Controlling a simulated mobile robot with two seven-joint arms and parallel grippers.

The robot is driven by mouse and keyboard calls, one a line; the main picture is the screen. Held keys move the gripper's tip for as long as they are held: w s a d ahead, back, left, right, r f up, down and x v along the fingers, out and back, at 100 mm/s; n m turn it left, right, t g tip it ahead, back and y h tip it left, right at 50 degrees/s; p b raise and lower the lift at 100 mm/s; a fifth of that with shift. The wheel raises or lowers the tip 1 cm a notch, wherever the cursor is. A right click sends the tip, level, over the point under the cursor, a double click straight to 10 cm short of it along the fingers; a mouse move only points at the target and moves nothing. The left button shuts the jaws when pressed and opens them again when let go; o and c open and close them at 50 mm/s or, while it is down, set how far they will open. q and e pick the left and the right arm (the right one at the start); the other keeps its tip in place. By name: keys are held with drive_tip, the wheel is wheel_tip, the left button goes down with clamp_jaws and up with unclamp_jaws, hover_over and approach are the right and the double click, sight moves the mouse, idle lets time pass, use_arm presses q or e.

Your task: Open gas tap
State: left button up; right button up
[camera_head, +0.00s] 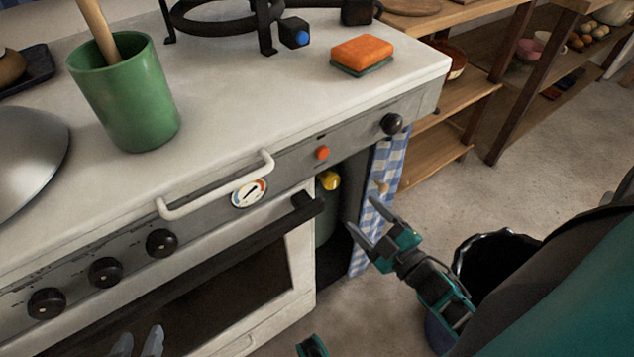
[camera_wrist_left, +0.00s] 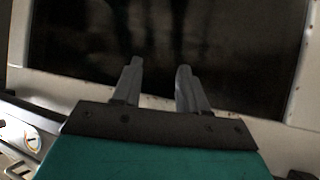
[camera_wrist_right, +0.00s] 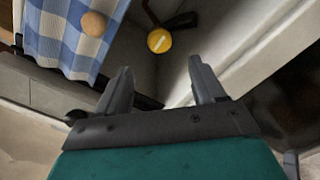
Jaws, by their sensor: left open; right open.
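The gas tap, a yellow knob (camera_head: 329,180), sits in the dark opening under the counter, on top of a greenish cylinder (camera_head: 325,217) that is mostly hidden. In the right wrist view the yellow knob (camera_wrist_right: 159,40) shows a pale bar across its face, ahead of the fingers and apart from them. My right gripper (camera_head: 366,226) is open and empty in front of the opening, to the right of and below the knob; its fingers show in the right wrist view (camera_wrist_right: 160,82). My left gripper (camera_head: 138,342) is open and empty low before the oven door, also seen in the left wrist view (camera_wrist_left: 158,82).
A blue checked curtain (camera_head: 384,190) with a wooden ball (camera_head: 382,187) hangs at the opening's right side. The oven door handle (camera_head: 250,243) ends close to the opening's left side. A black bin (camera_head: 490,262) stands on the floor by my right arm.

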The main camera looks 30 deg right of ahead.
sight(335, 185)
drive_tip(key=w, duration=0.3)
drive_tip(key=w+b, duration=0.1)
drive_tip(key=w, duration=0.3)
drive_tip(key=w+b, duration=0.1)
drive_tip(key=w, duration=0.2)
drive_tip(key=shift+w+a, duration=0.35)
drive_tip(key=shift+w, duration=0.8)
drive_tip(key=c, duration=1.1)
